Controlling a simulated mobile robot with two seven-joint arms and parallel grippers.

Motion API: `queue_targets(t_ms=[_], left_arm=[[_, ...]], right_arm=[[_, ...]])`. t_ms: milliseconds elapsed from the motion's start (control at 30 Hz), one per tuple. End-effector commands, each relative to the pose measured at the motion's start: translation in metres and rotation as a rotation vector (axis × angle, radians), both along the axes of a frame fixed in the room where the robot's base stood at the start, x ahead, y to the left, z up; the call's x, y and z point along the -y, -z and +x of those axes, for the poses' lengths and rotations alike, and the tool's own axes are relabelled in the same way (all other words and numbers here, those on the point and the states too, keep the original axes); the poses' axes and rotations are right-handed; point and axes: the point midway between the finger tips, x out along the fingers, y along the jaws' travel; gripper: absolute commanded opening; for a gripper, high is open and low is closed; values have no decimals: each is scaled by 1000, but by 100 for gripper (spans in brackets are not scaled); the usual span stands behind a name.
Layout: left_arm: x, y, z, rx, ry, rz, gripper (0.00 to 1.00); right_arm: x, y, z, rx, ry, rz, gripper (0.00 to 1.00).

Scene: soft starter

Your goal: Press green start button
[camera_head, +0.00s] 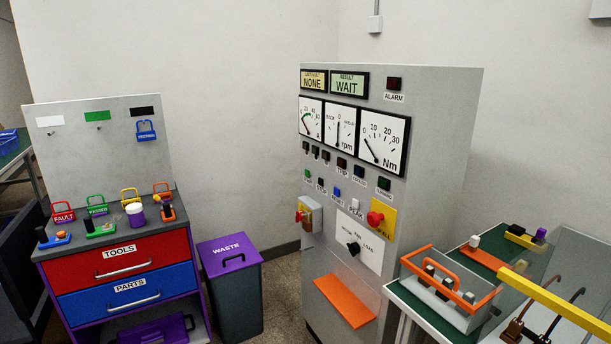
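A grey control cabinet (423,150) stands right of centre, its panel facing left and toward me. A small dark green button (307,174) sits at the left end of the lower row. The displays read NONE (313,82) and WAIT (349,85). Neither of my grippers is in view.
A green-topped bench (435,314) with an orange-handled tote stands at right. A tool chest (125,249) and purple-lidded waste bin (232,290) stand left. Floor shows between bin and cabinet.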

Motion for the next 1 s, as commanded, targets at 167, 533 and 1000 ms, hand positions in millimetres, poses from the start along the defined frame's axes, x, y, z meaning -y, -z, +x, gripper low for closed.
queue_targets(t_ms=[167, 533, 1000], left_arm=[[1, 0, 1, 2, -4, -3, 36], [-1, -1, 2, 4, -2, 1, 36], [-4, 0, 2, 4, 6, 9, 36]], right_arm=[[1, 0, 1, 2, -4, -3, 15], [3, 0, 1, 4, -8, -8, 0], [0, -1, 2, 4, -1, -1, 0]])
